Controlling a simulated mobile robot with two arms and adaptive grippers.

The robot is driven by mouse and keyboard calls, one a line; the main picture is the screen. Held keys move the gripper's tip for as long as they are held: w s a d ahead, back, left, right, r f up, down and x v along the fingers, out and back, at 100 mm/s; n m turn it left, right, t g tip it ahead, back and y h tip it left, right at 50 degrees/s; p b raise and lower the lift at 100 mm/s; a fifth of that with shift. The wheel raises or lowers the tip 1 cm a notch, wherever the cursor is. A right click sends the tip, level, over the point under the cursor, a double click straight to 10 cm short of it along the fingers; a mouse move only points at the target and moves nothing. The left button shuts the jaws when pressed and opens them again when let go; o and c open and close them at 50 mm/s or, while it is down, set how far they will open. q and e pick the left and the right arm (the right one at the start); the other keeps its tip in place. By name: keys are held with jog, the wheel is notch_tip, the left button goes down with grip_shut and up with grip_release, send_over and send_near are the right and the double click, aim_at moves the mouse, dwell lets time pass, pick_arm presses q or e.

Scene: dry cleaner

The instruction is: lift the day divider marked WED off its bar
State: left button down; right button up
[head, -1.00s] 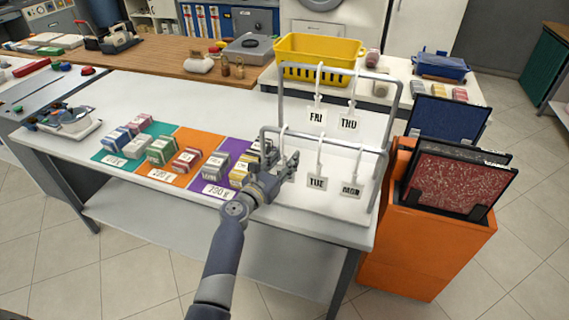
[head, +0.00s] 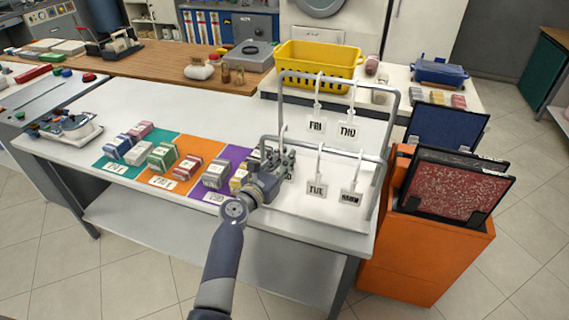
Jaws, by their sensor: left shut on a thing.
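My left gripper (head: 284,162) is at the left end of the lower front bar (head: 330,148) of the grey rack. It is shut on a white hanging divider, whose hook (head: 284,134) shows above the fingers at the bar. The gripper hides this divider's face, so I cannot read WED on it. The dividers TUE (head: 317,188) and MON (head: 350,197) hang to its right on the same bar. FRI (head: 316,125) and THU (head: 348,130) hang on the taller back bar. My right gripper is not in view.
Bundles on teal, orange and purple mats (head: 237,156) lie left of the gripper. An orange bin (head: 425,255) with framed panels stands right of the table. A yellow basket (head: 318,57) is behind the rack. The rack's white base is mostly clear.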

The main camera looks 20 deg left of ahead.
pick_arm(q)
jog(key=b+v, duration=0.2)
jog(key=v, duration=1.6)
jog(key=shift+r, duration=0.3)
